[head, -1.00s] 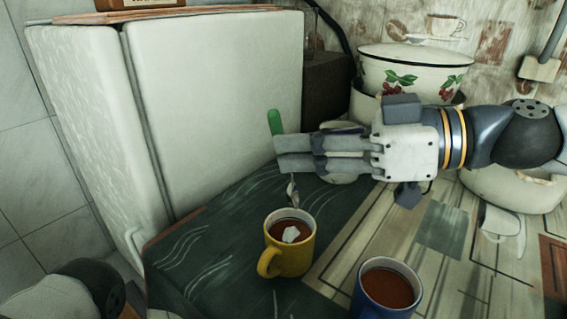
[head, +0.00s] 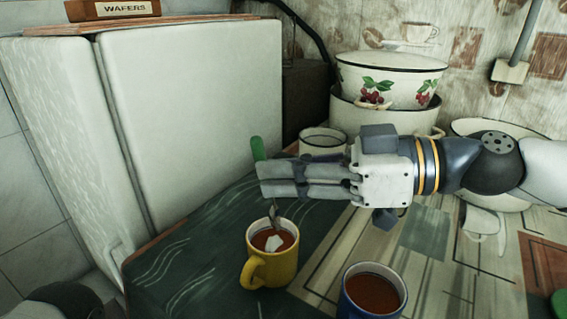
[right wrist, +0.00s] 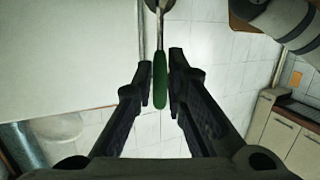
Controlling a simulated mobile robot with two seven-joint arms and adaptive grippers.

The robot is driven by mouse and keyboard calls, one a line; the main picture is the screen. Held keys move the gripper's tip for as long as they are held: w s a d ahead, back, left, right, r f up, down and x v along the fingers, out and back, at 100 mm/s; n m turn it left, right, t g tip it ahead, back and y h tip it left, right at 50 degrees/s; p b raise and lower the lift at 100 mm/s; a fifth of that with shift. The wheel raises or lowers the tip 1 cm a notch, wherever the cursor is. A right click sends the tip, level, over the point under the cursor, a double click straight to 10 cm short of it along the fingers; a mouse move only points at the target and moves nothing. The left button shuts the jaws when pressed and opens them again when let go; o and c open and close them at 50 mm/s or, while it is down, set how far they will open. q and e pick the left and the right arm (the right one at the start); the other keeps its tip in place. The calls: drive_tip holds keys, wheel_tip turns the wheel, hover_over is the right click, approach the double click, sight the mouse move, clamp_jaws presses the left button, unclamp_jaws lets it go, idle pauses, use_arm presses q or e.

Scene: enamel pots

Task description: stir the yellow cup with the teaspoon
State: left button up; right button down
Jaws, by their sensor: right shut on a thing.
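The yellow cup (head: 271,272) stands on the dark green end of the tabletop, with brown liquid and a white lump in it. My right gripper (head: 262,180) is shut on the teaspoon, just behind and above the cup. The teaspoon's green handle (head: 258,148) sticks up above the fingers and also shows between them in the right wrist view (right wrist: 160,85). Its metal end (head: 275,214) points down at the far side of the cup's mouth; I cannot tell whether it touches the liquid. My left gripper is out of view.
A blue cup (head: 373,292) of brown liquid stands to the right of the yellow cup. Behind my right gripper are a white mug (head: 323,141) and a cherry-patterned enamel pot (head: 385,80). A white fridge (head: 195,110) stands at the left.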

sight(279, 225)
use_arm(q)
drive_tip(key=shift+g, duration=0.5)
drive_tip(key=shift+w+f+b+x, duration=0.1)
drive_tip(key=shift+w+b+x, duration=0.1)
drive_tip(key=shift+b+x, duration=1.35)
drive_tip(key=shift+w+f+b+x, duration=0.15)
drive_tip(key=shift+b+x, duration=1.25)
drive_tip(key=shift+b, duration=0.15)
use_arm(e)
drive_tip(key=shift+f, duration=4.15)
